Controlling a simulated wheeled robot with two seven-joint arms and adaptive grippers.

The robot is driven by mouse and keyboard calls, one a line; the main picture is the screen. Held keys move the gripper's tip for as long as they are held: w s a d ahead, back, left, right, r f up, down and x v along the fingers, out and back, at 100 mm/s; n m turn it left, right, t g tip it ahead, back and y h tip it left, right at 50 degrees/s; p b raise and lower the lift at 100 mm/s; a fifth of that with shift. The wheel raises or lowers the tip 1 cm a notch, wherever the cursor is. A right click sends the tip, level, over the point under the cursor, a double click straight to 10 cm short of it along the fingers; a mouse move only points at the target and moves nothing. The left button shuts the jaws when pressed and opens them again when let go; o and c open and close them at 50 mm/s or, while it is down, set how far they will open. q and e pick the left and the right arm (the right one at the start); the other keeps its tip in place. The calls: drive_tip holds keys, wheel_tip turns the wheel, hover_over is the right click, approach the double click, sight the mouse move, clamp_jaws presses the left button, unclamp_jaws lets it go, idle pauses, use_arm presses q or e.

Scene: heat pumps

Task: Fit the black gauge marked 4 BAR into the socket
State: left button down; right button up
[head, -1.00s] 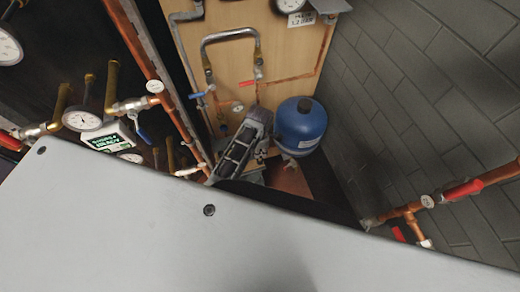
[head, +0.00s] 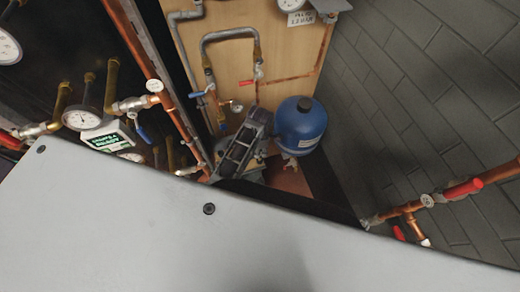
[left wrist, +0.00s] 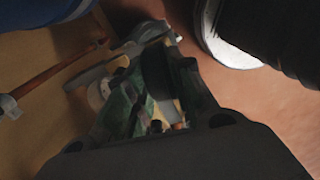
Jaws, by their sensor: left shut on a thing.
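My left gripper (left wrist: 165,95) is shut on a dark, round-edged thing, seen edge-on between the fingers in the left wrist view. It appears to be the black gauge (left wrist: 157,73); its face and marking are hidden. In the head view my left arm and gripper (head: 258,152) are low in front of the wooden panel, left of the blue tank; the fingertips are hard to make out there. I cannot tell which fitting is the socket. My right gripper is not in view.
The blue tank (head: 301,126) stands beside the wooden panel (head: 285,55), which carries pipes and valves with blue and red handles. Left are gauges (head: 82,119) and copper pipes. A red-handled valve (head: 463,189) is by the grey block wall (head: 430,110).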

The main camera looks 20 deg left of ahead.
use_arm(q)
drive_tip(key=shift+f, duration=0.9)
idle(1.4)
drive_tip(key=c, duration=1.2)
unclamp_jaws()
drive_tip(key=shift+o, duration=0.2)
drive_tip(key=shift+r, duration=0.2)
